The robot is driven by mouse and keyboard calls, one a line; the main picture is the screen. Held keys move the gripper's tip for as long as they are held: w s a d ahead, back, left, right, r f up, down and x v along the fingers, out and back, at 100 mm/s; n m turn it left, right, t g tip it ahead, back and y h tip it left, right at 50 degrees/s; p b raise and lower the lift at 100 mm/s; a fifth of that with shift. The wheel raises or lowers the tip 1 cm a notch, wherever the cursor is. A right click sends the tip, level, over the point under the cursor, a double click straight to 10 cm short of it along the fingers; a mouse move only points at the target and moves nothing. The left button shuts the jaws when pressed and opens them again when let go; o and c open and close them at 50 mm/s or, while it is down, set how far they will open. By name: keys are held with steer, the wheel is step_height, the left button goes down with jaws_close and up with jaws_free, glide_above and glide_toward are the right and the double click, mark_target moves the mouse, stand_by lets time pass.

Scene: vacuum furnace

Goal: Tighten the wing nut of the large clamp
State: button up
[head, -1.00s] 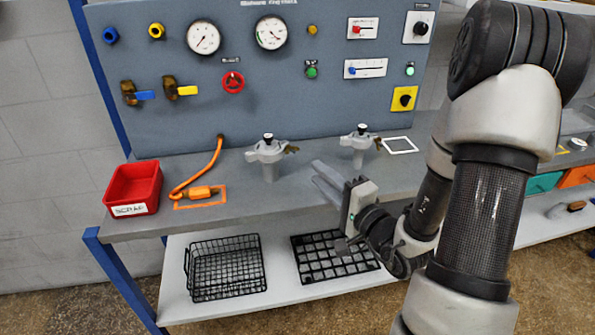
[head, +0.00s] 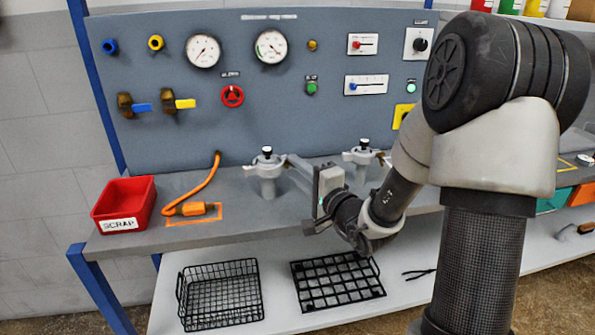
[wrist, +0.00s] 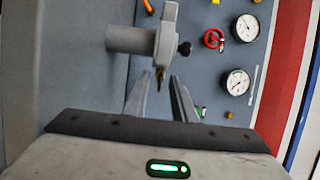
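Two grey clamps with black top knobs stand on the bench in the head view. In the wrist view a grey clamp (wrist: 166,38) lies ahead, turned sideways in the picture. Its small brass wing nut (wrist: 160,76) shows between the lines of the fingers, near their tips. My gripper (wrist: 161,81) is open there, with a gap between the fingers and nothing visibly gripped.
A red scrap bin (head: 124,205) and an orange hose end (head: 192,209) are on the bench at left. The blue-grey panel (head: 270,118) with gauges and valves rises behind. A wire basket (head: 220,292) and black grid tray (head: 338,281) are on the lower shelf.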

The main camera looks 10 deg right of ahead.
jaws_close()
steer(key=shift+m, duration=0.8)
jaws_free()
steer(key=shift+s, duration=0.1)
